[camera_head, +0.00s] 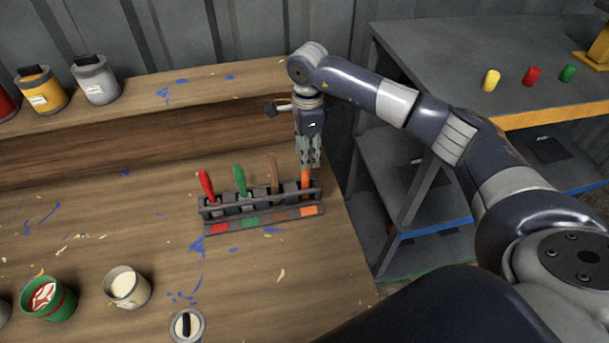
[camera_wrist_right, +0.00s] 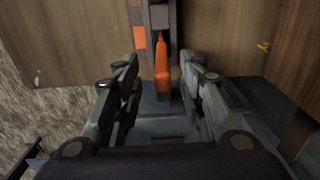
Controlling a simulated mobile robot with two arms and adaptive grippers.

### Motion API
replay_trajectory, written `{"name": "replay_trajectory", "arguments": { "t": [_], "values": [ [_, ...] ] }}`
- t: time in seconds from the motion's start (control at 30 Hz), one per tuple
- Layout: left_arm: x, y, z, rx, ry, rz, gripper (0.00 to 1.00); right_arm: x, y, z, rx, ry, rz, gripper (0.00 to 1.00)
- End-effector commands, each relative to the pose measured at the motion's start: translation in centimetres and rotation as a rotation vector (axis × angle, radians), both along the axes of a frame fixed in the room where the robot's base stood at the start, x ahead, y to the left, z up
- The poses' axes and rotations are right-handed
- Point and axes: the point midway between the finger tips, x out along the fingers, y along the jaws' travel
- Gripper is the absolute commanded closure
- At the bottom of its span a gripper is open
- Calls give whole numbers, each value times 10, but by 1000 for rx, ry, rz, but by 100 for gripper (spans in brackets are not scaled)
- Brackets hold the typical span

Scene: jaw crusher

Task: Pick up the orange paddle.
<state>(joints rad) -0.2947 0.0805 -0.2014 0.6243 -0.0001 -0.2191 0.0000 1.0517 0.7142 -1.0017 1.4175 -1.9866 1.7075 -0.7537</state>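The orange paddle (camera_head: 306,179) stands upright in the right end slot of a dark rack (camera_head: 263,224) on the wooden bench. Only its handle shows; its lower part is hidden in the rack. My right gripper (camera_head: 310,163) points down directly over this handle. In the right wrist view the orange paddle (camera_wrist_right: 162,72) lies between the two fingers of the right gripper (camera_wrist_right: 166,92), with a gap on each side, so the gripper is open. My left gripper is in neither view.
Red (camera_head: 206,186), green (camera_head: 240,181) and brown (camera_head: 274,174) handles stand in the same rack, left of the orange one. Paint cans (camera_head: 126,287) sit at the bench's front left. A grey shelf unit (camera_head: 455,60) stands to the right.

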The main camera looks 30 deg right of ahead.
Motion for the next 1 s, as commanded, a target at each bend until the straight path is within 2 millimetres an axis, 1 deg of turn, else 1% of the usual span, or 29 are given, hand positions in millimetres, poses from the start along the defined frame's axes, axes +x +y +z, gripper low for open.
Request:
{"name": "replay_trajectory", "arguments": {
  "t": [0.03,0.1,0.27,0.37,0.5,0.57,0.63,0.83,0.87,0.9,0.97,1.0],
  "values": [
    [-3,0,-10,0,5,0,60,0,1,-15,1,2,0,63],
    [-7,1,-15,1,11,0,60,0,1,-23,2,-1,1,63],
    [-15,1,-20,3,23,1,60,1,1,-32,2,-1,1,63],
    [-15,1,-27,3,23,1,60,2,2,-45,1,1,0,63],
    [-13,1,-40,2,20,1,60,5,4,-68,1,1,0,63],
    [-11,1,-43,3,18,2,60,5,3,-75,2,0,0,63],
    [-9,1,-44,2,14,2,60,5,3,-78,2,-1,0,63],
    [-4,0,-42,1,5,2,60,5,3,-77,1,-2,0,63],
    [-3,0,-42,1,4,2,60,5,3,-77,1,-2,0,68],
    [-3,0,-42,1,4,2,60,5,3,-77,2,-1,0,77],
    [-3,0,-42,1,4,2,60,5,3,-77,1,-1,0,91],
    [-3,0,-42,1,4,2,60,5,3,-77,1,-1,0,100]
  ]
}}
